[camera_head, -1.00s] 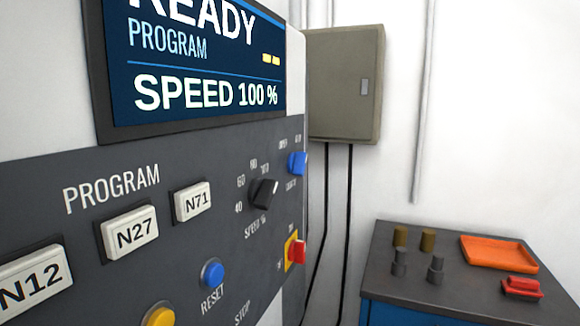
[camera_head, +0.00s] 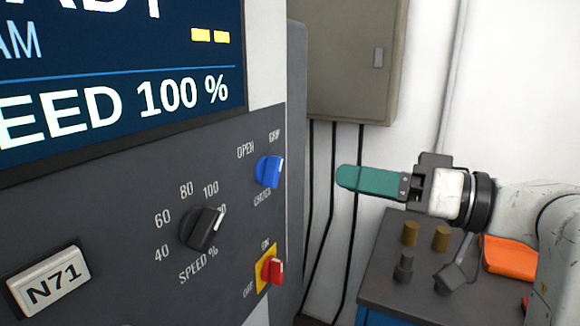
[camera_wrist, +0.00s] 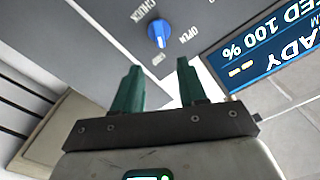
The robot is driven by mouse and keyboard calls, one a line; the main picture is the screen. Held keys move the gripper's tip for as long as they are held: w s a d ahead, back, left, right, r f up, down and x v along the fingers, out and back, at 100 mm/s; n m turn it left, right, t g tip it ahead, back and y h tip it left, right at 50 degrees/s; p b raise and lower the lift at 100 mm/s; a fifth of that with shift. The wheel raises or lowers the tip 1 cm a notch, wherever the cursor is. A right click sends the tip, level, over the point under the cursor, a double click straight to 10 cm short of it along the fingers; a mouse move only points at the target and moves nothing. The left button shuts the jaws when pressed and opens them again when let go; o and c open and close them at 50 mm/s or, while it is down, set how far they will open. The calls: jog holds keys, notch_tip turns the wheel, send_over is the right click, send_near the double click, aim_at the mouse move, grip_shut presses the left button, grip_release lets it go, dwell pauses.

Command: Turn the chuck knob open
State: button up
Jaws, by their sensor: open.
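The blue chuck knob (camera_head: 269,171) is on the grey control panel, between the OPEN and GRIP labels. Its white mark points toward GRIP. The knob also shows in the wrist view (camera_wrist: 158,33), beyond and between my fingertips. My gripper (camera_head: 345,177) has green fingers and is to the right of the knob, apart from it. In the wrist view the two fingers (camera_wrist: 159,64) are spread with nothing between them.
A black speed knob (camera_head: 202,228) is left of the chuck knob, and a red switch (camera_head: 272,270) is below it. A screen (camera_head: 120,80) is above. A workbench (camera_head: 385,270) with small parts and an orange tray (camera_head: 508,257) is at the right.

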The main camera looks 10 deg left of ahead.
aim_at(280, 167)
jog(key=p+x, duration=0.2)
jog(key=x, duration=0.8)
jog(key=shift+a+f, duration=0.1)
jog(key=shift+a, duration=0.1)
jog(key=shift+c, duration=0.2)
grip_shut()
